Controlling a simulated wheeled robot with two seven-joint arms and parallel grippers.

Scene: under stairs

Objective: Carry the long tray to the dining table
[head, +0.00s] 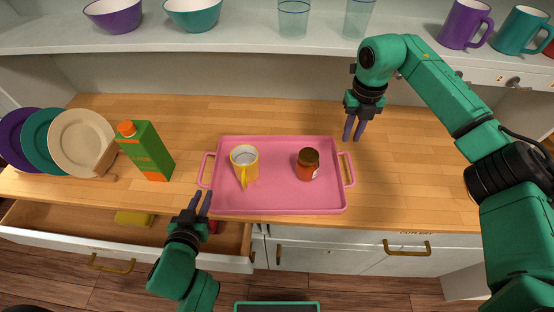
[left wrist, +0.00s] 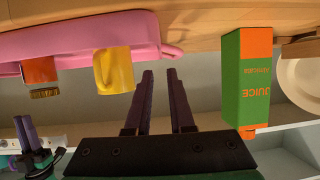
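The pink long tray (head: 280,203) lies flat on the wooden counter, with a loop handle at each end. A yellow mug (head: 244,165) and a brown jar with a dark lid (head: 308,165) stand on it; both also show in the upside-down left wrist view, mug (left wrist: 114,70) and jar (left wrist: 40,70). My left gripper (head: 198,198) is open and empty, just in front of the tray's left handle and apart from it. My right gripper (head: 353,132) is open and empty, above and behind the right handle (head: 348,168). No dining table is in view.
A green juice carton (head: 147,152) stands left of the tray, beside plates in a rack (head: 82,142). An open drawer (head: 130,230) juts out below at left. A shelf (head: 240,38) with bowls, glasses and mugs runs behind. The counter right of the tray is clear.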

